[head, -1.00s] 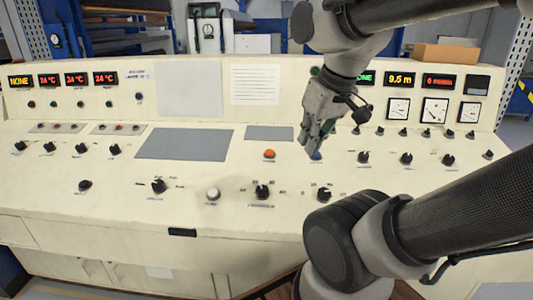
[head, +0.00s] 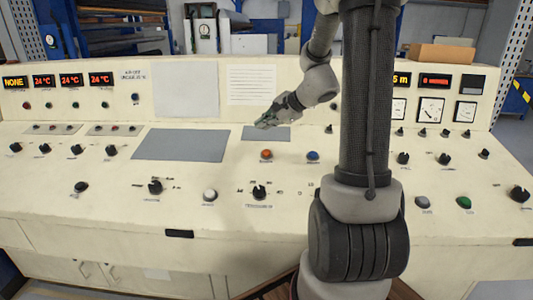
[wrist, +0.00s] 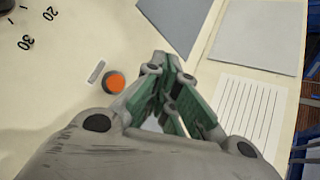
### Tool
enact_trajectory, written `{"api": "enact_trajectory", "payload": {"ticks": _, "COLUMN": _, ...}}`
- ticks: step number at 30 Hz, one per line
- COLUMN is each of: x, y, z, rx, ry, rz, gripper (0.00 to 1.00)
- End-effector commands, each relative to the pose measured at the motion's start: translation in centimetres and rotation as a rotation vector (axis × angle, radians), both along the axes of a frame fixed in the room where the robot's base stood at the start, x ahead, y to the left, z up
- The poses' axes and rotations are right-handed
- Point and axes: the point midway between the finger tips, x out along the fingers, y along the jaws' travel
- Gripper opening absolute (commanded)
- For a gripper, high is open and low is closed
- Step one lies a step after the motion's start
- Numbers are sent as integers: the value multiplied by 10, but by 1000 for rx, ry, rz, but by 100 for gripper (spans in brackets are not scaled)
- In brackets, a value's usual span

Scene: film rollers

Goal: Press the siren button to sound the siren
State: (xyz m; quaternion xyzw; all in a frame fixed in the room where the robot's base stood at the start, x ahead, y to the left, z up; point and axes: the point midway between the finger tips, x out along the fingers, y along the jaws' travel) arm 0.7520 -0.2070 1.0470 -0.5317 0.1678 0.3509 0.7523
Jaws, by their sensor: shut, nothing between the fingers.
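The console has an orange button (head: 266,154) and a blue button (head: 313,156) side by side on its sloped top. A white button (head: 210,195) is nearer the front; a grey button (head: 422,202) and a green button (head: 464,202) are at the right. Their labels are too small to read, so I cannot tell which is the siren button. My gripper (head: 261,124) is shut and empty, pointing left above the small grey panel, behind the orange button. In the wrist view, the orange button (wrist: 115,82) lies left of the shut fingers (wrist: 166,62), apart from them.
The cream console (head: 60,200) fills the view. Several black knobs stand around the buttons, including one near the front (head: 259,192). A large grey panel (head: 181,145) lies flat to the left. Upright at the back are a lined paper sheet (head: 251,84) and red displays (head: 70,80).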

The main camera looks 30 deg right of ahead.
Motion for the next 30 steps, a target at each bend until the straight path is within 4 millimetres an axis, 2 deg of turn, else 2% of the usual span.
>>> {"api": "enact_trajectory", "payload": {"ticks": 11, "x": 1, "y": 0, "z": -7, "rx": -1, "ry": 1, "rz": 4, "gripper": 0}}
{"api": "enact_trajectory", "payload": {"ticks": 24, "x": 11, "y": -7, "z": -64, "rx": 0, "ry": 3, "rz": 4, "gripper": 0}}
{"api": "enact_trajectory", "payload": {"ticks": 30, "x": 15, "y": -10, "z": -80, "rx": -1, "ry": 1, "rz": 4, "gripper": 0}}
